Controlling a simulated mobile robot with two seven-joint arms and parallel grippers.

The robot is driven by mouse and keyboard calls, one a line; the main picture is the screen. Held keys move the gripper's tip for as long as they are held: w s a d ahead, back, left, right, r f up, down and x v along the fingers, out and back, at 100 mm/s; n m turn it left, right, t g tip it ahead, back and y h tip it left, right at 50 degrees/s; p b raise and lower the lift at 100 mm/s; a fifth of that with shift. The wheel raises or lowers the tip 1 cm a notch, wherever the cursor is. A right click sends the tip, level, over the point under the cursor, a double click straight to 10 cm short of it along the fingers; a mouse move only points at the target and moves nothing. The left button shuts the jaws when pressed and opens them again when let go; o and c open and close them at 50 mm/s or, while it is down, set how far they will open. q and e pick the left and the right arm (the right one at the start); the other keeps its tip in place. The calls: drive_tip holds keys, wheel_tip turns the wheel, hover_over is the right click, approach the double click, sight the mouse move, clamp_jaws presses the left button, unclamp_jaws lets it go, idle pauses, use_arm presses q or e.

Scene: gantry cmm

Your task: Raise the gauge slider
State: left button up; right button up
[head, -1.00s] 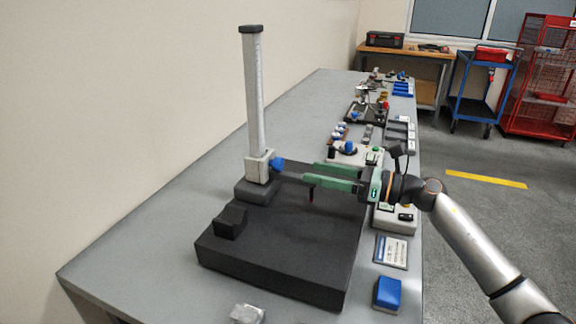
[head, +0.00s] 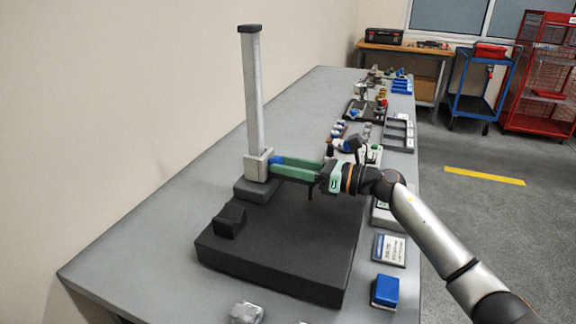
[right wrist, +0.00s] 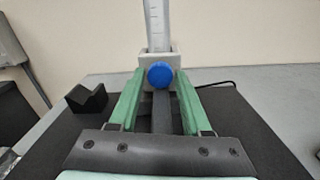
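The gauge slider (head: 257,168) is a pale block low on the upright silver column (head: 253,95), just above its dark foot. A blue knob (right wrist: 160,74) sticks out of the slider's front (right wrist: 175,62), and a dark bar runs from below it toward me. My right gripper (head: 277,166) is level with the slider. In the right wrist view its green fingers (right wrist: 159,85) stand open on both sides of the knob, with gaps left and right. In the head view the fingers partly hide the knob. My left gripper is not in view.
The column stands at the back of a black plate (head: 280,250). A black notched block (head: 229,221) sits at its left edge. A blue box (head: 385,290) and a card (head: 389,249) lie right of the plate. Several tools fill the bench's right side.

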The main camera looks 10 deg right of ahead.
clamp_jaws()
idle(1.0)
